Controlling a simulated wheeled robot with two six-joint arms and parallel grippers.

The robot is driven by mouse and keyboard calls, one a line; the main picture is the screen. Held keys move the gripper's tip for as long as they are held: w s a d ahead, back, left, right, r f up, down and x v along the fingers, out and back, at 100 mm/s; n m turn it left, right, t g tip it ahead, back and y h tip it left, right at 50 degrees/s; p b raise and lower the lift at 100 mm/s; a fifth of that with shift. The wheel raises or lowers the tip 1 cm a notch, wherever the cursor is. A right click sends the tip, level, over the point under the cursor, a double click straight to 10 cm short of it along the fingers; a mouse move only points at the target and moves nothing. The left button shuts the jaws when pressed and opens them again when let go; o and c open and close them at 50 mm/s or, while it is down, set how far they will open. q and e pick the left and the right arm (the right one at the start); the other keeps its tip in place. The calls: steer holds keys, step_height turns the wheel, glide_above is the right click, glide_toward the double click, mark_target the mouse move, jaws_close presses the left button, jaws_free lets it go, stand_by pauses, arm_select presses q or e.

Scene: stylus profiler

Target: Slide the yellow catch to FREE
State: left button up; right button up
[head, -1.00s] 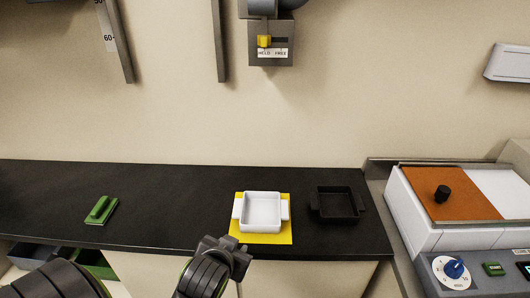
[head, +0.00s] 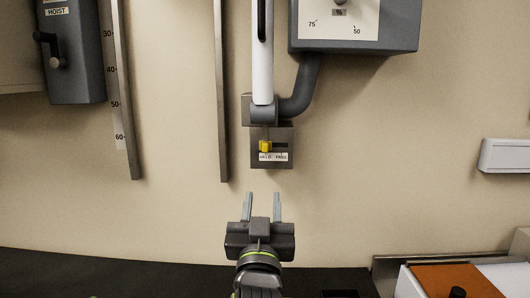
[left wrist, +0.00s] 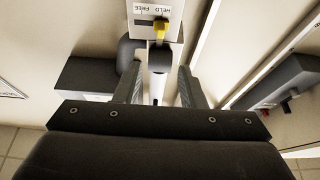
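The yellow catch (head: 265,146) sits in a dark slot on a grey box (head: 285,133) on the wall. It is at the left end of the slot, above the word HELD on a white label (head: 273,157); FREE is on the label's right. My left gripper (head: 262,197) is open and empty, fingers pointing up, a little below the box and apart from the catch. In the left wrist view the catch (left wrist: 160,27) shows at the top, beyond the open fingers (left wrist: 157,78). My right gripper is not in view.
Above the box are a white tube (head: 262,60), a grey pipe (head: 301,88) and a gauge housing (head: 360,45). Metal rails (head: 219,110) run down the wall at left, by a HOIST box (head: 72,70). A black counter (head: 150,277) lies below. The wall around my gripper is clear.

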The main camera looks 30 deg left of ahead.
mark_target(265, 149)
arm_select(q)
steer(key=p+x, duration=0.5)
steer(key=x, duration=0.9)
steer(key=shift+a, duration=0.15)
steer(key=shift+x, duration=0.85)
jaws_close()
